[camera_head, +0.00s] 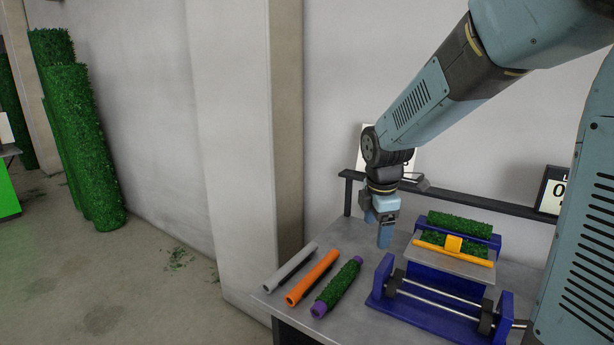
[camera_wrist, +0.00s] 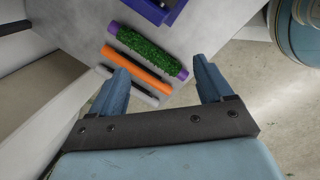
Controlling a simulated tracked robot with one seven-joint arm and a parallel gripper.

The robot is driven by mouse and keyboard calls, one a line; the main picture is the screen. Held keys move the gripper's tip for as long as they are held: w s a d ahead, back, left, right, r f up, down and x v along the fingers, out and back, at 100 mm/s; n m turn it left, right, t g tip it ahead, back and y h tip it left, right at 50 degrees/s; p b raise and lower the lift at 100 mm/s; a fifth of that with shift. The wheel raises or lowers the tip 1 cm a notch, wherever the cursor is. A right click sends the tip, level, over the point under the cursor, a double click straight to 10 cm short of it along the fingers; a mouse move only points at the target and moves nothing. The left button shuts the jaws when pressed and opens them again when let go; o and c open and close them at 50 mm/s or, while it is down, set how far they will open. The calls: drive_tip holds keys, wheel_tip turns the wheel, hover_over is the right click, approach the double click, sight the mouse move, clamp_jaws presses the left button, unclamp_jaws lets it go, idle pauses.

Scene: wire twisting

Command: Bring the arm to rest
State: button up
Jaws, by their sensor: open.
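My gripper (camera_head: 383,224) hangs from my arm over the grey table (camera_head: 345,240), fingers pointing down. In the wrist view my gripper (camera_wrist: 160,88) shows its two blue fingers spread apart with nothing between them. In the head view it is above and to the right of a purple tube wrapped in green (camera_head: 338,287), and left of a blue device (camera_head: 440,295). The lower part of the far finger is partly hidden behind the near one in the head view.
An orange tube (camera_head: 312,278) and a grey tube (camera_head: 290,268) lie beside the green-wrapped tube. A dark rail (camera_head: 455,205) runs along the table's back, by the wall. Tall green rolls (camera_head: 85,150) stand far left. The floor at left is mostly clear.

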drive_tip(key=s+d+r+m+t, duration=0.1)
drive_tip(key=s+d+r+m, duration=0.1)
drive_tip(key=s+m, duration=0.4)
drive_tip(key=s+d+r+m+t, duration=0.1)
drive_tip(key=s+d+r+m, duration=0.1)
drive_tip(key=s+r+m, duration=0.2)
drive_tip(key=s+d+r+m+t, duration=0.1)
drive_tip(key=s+d+r+m, duration=0.2)
drive_tip(key=s+m, duration=0.6)
drive_tip(key=shift+s+r+m, duration=0.4)
drive_tip(key=shift+s+r, duration=0.15)
drive_tip(key=shift+s, duration=0.25)
